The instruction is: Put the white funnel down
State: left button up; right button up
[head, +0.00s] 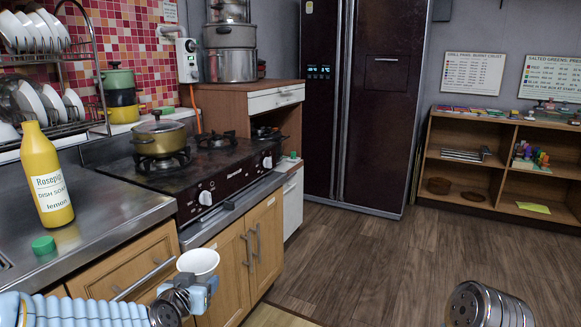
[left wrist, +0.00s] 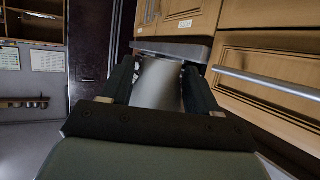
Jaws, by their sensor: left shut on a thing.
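The white funnel (head: 198,263) is in my left gripper (head: 200,286), in front of the wooden cabinet doors below the counter edge. Its wide rim faces up in the head view. In the left wrist view the funnel (left wrist: 159,84) shows as a pale shape between the two dark fingers of my left gripper (left wrist: 160,85), which are shut on it. Its lower part is hidden by the gripper. A rounded metal part of my right arm shows at the bottom right of the head view, but no right fingers show.
The steel counter (head: 115,215) at left holds a yellow dish soap bottle (head: 48,180) and a green cap (head: 43,245). A stove (head: 190,180) with a lidded pot (head: 159,136) adjoins it. A dish rack (head: 50,75) stands behind. The floor at right is clear.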

pick_arm(q)
jog(key=w+f+y, duration=0.1)
jog(key=w+f, duration=0.2)
jog(key=f, duration=0.2)
jog(key=shift+w+d+f+n, duration=0.3)
jog(key=shift+w+f+n, duration=0.05)
jog(key=shift+n, duration=0.05)
jog(key=shift+d, duration=0.1)
